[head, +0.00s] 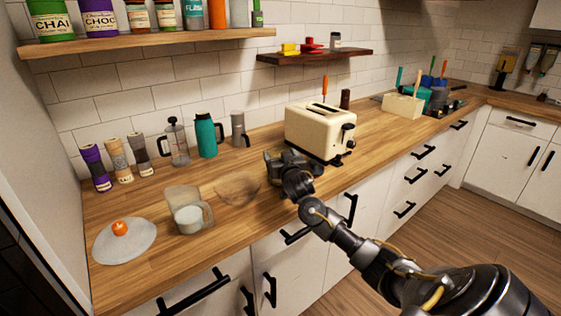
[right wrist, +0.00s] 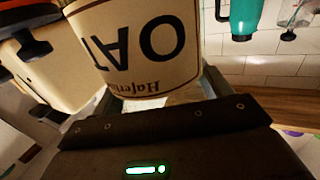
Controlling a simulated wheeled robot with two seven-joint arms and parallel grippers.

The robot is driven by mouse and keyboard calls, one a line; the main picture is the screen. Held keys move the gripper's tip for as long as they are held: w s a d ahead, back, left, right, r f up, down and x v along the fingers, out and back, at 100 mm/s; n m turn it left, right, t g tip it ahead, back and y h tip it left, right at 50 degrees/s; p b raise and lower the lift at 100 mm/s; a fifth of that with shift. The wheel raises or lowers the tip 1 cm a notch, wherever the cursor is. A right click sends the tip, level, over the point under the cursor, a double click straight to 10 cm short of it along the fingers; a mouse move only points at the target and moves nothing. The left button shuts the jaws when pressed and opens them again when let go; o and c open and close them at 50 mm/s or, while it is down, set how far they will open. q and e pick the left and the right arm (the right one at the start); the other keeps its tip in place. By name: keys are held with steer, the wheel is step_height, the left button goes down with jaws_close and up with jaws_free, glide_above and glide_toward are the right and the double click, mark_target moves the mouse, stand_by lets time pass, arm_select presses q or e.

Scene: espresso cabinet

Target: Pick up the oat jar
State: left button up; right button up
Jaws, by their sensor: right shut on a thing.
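The oat jar (right wrist: 140,45) fills the upper middle of the right wrist view. It is cream with dark "OAT" lettering that reads upside down there. My right gripper (right wrist: 150,95) is shut on it, with the jar between its fingers. In the head view my right gripper (head: 290,166) is over the counter just in front of the toaster. The jar cannot be made out there, apparently hidden by the gripper. My left gripper is not in view.
The cream toaster (head: 318,132) stands close behind the gripper. A plate (head: 125,248) bears an orange fruit. Shelves (head: 150,43) hang above.

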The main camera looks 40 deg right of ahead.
steer(key=shift+r, duration=0.45)
steer(key=s+a+r, duration=0.2)
steer(key=s+r, duration=1)
steer(key=s, duration=0.2)
steer(key=a+f+n+y+p, duration=0.1)
steer(key=a+f+y+p, duration=0.15)
steer(key=a, duration=0.25)
steer(key=a+f+n+t+y+p, duration=0.1)
steer(key=a+p, duration=0.2)
steer(key=a, duration=0.1)
steer(key=a+f+n+y+p, duration=0.1)
steer(key=a+p, duration=0.1)
steer(key=a, duration=0.3)
steer(key=s+a+r+n+y+p, duration=0.1)
steer(key=s+a+p, duration=0.2)
steer(key=a, duration=0.4)
steer(key=s+a+r+y+p, duration=0.1)
steer(key=s+a+y+p, duration=0.1)
steer(key=s+a+p, duration=0.2)
steer(key=a, duration=0.3)
steer(key=shift+r+n+t, duration=0.3)
steer(key=shift+r+n, duration=0.05)
steer(key=shift+n, duration=0.05)
